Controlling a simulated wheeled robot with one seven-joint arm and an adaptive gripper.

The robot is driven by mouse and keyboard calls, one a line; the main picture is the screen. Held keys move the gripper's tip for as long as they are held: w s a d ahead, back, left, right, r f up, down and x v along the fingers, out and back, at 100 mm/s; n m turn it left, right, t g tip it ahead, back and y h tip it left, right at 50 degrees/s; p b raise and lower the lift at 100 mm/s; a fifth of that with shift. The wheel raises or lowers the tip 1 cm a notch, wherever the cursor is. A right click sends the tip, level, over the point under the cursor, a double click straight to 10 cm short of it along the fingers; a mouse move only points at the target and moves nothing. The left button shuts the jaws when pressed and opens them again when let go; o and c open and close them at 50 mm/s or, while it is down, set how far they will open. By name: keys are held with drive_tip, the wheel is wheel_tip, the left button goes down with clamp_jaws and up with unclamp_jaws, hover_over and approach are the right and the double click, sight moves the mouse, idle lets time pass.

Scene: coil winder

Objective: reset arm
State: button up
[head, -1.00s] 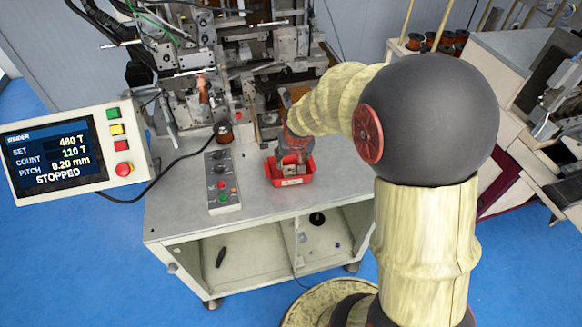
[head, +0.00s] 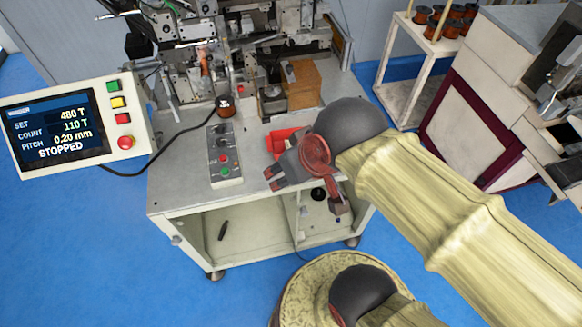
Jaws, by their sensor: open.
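My gripper (head: 306,192) is in the head view over the front edge of the grey workbench (head: 184,178). Its fingers are spread, one toward the left and one hanging lower at the right, and I see nothing held between them. My arm comes in from the lower right. The red tray (head: 280,138) on the bench is mostly hidden behind my gripper and wrist, so its contents do not show.
The winding machine (head: 205,62) stands at the back of the bench. A copper spool (head: 224,107) and a control box (head: 224,158) are on the bench left of my gripper. The display panel (head: 60,130) reads STOPPED. A spool rack (head: 408,80) stands back right. Blue floor is clear at left.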

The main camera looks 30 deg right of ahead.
wheel_tip(320, 180, down, 9)
drive_tip(key=b, duration=0.9)
idle(0.4)
